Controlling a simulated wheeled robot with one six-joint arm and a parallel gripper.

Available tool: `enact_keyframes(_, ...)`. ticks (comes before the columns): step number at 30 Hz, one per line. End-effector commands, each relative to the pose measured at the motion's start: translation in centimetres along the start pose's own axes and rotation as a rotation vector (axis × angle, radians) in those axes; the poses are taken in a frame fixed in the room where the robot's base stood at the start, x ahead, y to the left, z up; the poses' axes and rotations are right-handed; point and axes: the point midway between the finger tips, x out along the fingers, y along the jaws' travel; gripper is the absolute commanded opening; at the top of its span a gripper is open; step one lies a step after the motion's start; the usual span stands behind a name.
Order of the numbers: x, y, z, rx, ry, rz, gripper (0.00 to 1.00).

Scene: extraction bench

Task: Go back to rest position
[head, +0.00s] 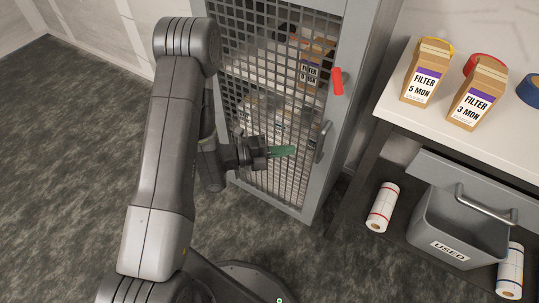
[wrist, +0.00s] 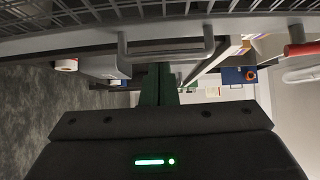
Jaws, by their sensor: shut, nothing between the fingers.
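My gripper (head: 283,151), with green fingers, is in front of the mesh door of the grey cabinet (head: 311,200) in the head view. The fingers are shut with nothing between them and point right toward the door handle (head: 323,142). In the head view they appear a little left of the handle; whether they touch it cannot be told. In the wrist view the shut fingers (wrist: 158,88) point at the middle, and the grey handle (wrist: 166,52) crosses just beyond or above them. The door looks closed.
A red latch (head: 337,81) sits above the handle. To the right stands a white-topped bench (head: 480,140) with filter boxes (head: 426,72) and tape rolls. Below are a grey bin marked USED (head: 450,246) and paper rolls (head: 382,207). The floor (head: 70,170) at left is clear.

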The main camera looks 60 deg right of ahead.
Motion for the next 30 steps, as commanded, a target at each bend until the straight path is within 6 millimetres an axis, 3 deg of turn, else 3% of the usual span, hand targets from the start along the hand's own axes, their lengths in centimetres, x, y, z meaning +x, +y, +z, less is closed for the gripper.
enact_keyframes(6,-3.3,0.0,-0.2,-0.001,-0.002,0.000,0.00)
enact_keyframes(12,-4.9,0.0,-0.4,-0.002,0.000,0.000,0.00)
enact_keyframes(30,-4.5,0.1,-0.5,-0.001,0.004,0.001,0.00)
